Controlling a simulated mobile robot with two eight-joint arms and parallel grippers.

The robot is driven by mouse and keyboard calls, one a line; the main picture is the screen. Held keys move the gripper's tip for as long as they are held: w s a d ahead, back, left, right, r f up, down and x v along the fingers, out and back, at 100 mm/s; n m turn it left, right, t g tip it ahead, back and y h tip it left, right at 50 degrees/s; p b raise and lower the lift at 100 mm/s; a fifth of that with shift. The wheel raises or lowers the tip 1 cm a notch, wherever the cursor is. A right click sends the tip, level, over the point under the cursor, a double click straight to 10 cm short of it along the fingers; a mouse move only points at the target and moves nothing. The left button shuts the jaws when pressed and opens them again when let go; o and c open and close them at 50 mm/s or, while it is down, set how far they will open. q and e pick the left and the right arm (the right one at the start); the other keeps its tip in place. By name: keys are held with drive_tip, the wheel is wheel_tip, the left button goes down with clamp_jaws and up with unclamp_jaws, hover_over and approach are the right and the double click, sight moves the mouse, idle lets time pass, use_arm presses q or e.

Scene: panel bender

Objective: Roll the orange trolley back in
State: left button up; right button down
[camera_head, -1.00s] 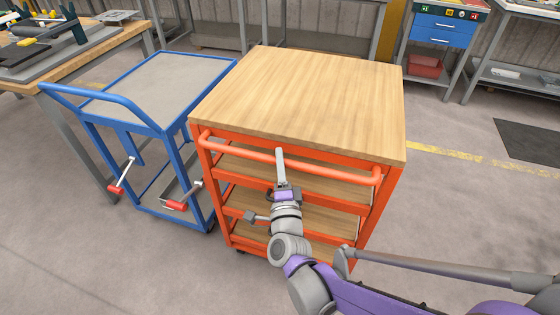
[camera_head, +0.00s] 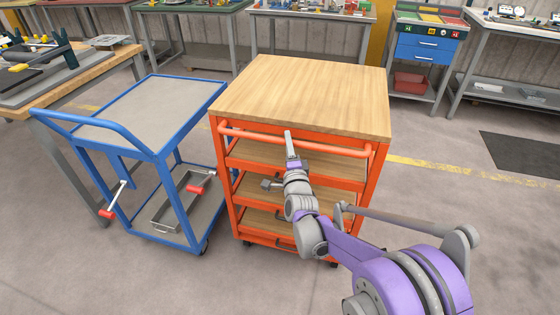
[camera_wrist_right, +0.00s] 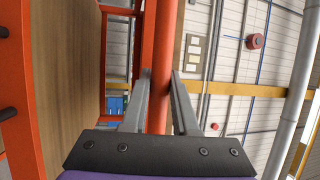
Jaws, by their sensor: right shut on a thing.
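The orange trolley (camera_head: 232,180) has a wooden top and several wooden shelves, and stands upright in the middle of the head view. Its orange push handle (camera_head: 255,136) runs across the near side, just below the top. My right gripper (camera_head: 289,140) is shut on this handle near its middle. In the right wrist view the handle bar (camera_wrist_right: 160,75) passes between the two fingers of my right gripper (camera_wrist_right: 160,105). My left gripper is in neither view.
A blue trolley (camera_head: 155,153) with a grey top stands close on the left, with a narrow gap. A workbench (camera_head: 110,70) is farther left. Benches and a blue drawer cabinet (camera_head: 428,48) line the back. The floor at right is clear, with a yellow line (camera_head: 440,166) and dark mat (camera_head: 520,152).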

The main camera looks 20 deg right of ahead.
drive_tip(key=w+d, duration=0.4)
drive_tip(key=w, duration=0.1)
drive_tip(key=w+d+p, duration=0.1)
drive_tip(key=w, duration=0.2)
drive_tip(key=shift+w+d+r, duration=0.1)
drive_tip(key=shift+w+d, duration=0.1)
drive_tip(key=shift+d, duration=0.2)
drive_tip(key=c, duration=1.1)
unclamp_jaws()
drive_tip(key=o, duration=0.4)
drive_tip(key=shift+w, duration=0.2)
drive_tip(key=shift+s, duration=0.1)
